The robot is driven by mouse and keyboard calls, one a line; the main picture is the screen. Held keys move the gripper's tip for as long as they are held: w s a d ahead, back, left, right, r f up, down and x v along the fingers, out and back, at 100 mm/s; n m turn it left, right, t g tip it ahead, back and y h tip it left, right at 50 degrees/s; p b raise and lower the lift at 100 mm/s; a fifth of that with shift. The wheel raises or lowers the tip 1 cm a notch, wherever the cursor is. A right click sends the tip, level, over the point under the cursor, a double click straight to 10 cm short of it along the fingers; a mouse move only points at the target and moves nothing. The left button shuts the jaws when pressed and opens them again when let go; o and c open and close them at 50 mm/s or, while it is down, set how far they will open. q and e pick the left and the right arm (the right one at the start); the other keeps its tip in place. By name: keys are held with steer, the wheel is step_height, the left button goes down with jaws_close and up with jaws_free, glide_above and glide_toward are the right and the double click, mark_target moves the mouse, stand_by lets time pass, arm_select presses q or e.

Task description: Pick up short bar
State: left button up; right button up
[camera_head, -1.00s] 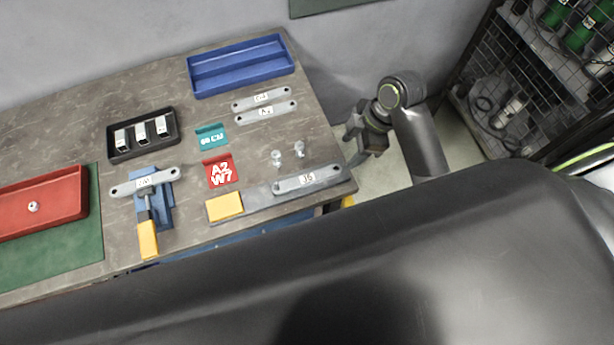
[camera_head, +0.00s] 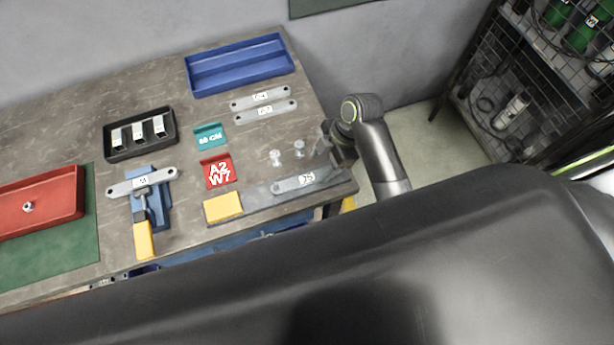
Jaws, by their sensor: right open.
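Several grey metal bars with rounded ends and white labels lie on the workbench; I cannot tell which is the short bar. Two bars, an upper one (camera_head: 275,94) and a lower one (camera_head: 281,107), lie side by side below the blue tray. One bar (camera_head: 289,186) lies near the front right edge on a flat grey plate. Another bar (camera_head: 120,190) lies across a blue fixture (camera_head: 160,204). My right gripper (camera_head: 327,153) is open and empty at the bench's right edge, just above and right of the front bar. My left gripper is not in view.
Two small metal pegs (camera_head: 299,147) stand near my right gripper. A blue tray (camera_head: 240,79), a black tray (camera_head: 113,156) with metal pieces, a red tray (camera_head: 66,214), a teal block (camera_head: 210,137), a red block (camera_head: 216,172) and a yellow block (camera_head: 222,208) occupy the bench.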

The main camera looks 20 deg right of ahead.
mark_target(308, 178)
steer(key=shift+a+f, duration=0.1)
steer(key=shift+f, duration=0.1)
steer(key=shift+a+f+p, duration=0.4)
steer(key=shift+a, duration=0.05)
steer(key=x, duration=0.1)
steer(key=p+x, duration=0.1)
steer(key=x, duration=0.1)
steer(key=shift+a+r, duration=0.1)
steer(key=shift+a, duration=0.15)
steer(key=shift+w+a+f, duration=0.1)
steer(key=shift+a+f, duration=0.05)
steer(key=shift+f, duration=0.45)
jaws_close()
